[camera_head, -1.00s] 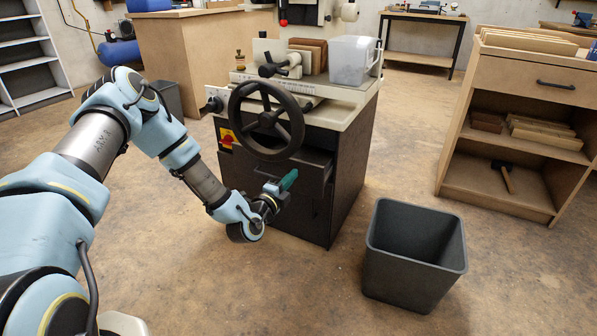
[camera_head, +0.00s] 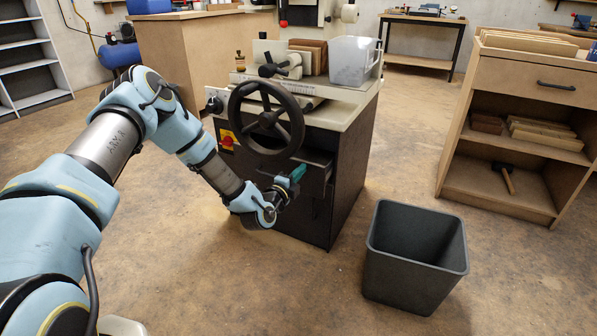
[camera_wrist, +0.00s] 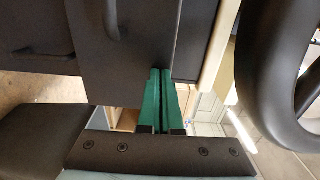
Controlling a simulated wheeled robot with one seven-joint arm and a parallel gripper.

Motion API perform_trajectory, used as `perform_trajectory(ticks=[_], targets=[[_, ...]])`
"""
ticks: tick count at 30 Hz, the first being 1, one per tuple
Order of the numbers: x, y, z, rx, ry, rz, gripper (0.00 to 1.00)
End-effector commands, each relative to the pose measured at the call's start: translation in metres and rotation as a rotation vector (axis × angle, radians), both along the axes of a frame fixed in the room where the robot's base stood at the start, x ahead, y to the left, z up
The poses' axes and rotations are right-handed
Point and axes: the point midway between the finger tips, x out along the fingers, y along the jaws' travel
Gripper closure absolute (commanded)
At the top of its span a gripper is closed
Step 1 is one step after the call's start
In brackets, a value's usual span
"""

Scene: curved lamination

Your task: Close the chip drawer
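The chip drawer (camera_head: 318,177) is a dark drawer in the machine cabinet, below the black handwheel (camera_head: 267,119). It stands out a little from the cabinet, with a dark gap at its top. My gripper (camera_head: 297,174), with green fingers, is at the drawer's front. In the wrist view, the gripper (camera_wrist: 161,72) has its fingers together with nothing between them. Their tips are at the dark drawer front (camera_wrist: 135,62), near its edge; I cannot tell whether they touch. A dark handle (camera_wrist: 113,20) shows on this front. The arm partly hides the drawer in the head view.
A grey open bin (camera_head: 410,275) stands on the floor right of the machine. A clear plastic container (camera_head: 352,62) and brown blocks (camera_head: 308,55) sit on the machine top. A wooden cabinet (camera_head: 520,85) stands at right.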

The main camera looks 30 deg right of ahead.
Motion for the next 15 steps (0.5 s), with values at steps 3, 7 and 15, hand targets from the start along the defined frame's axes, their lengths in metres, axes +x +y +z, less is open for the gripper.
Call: perform_trajectory(ticks=[3, 7, 15], targets=[[0.003, -0.012, 0.000, 0.001, -0.008, -0.005, 1.00], [0.012, -0.025, 0.005, -0.010, -0.016, -0.004, 1.00], [0.041, -0.073, 0.007, -0.020, -0.016, 0.001, 1.00]])
